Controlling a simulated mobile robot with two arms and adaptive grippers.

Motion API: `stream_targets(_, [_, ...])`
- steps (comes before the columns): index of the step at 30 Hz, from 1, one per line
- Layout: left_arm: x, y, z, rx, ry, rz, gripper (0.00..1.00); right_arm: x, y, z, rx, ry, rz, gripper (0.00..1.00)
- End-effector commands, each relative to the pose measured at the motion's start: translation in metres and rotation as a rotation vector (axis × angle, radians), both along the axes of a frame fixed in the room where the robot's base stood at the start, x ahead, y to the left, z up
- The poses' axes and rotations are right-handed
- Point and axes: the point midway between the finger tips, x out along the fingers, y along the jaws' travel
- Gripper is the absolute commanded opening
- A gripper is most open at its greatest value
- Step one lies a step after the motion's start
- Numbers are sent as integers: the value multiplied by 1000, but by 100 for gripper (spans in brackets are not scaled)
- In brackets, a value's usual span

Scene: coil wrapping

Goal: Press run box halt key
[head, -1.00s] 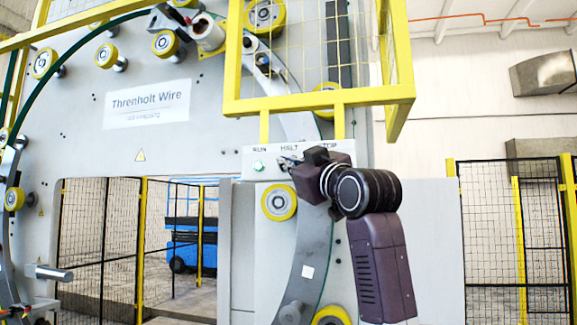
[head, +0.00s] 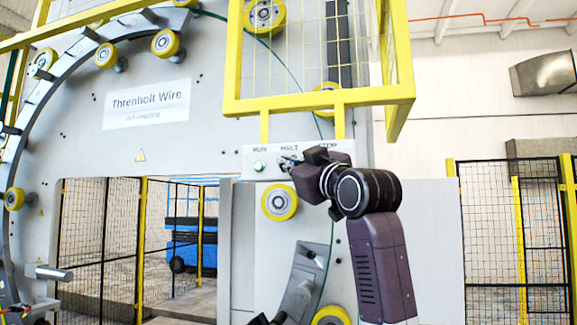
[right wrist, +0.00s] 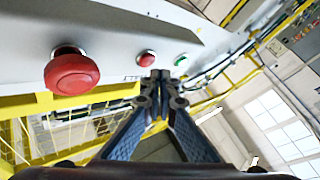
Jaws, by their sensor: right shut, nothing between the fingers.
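The run box (head: 250,155) is a pale panel on the wrapping machine, labelled RUN, HALT and STOP. Its green RUN key (head: 258,166) shows at the left, and it also shows in the right wrist view (right wrist: 181,60). The small red halt key (right wrist: 146,58) sits between it and the large red STOP button (right wrist: 72,72). My right gripper (head: 286,161) is shut and empty, its fingertips under the HALT label. In the right wrist view the fingertips (right wrist: 156,76) are close to the halt key; contact cannot be told. In the head view my gripper hides the halt key and STOP button.
A yellow guard frame (head: 318,104) with mesh hangs just above the run box. Yellow rollers, including one (head: 279,202) below the box, and a grey curved ring (head: 55,85) are on the machine. Mesh fences stand left and right; a blue machine (head: 190,245) stands behind.

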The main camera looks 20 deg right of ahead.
Motion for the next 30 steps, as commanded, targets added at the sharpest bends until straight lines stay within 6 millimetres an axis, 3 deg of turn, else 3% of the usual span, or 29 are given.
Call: stream_targets(30, [0, 0, 0, 0, 0, 0, 40, 10, -7, 1, 0, 0, 0, 0])
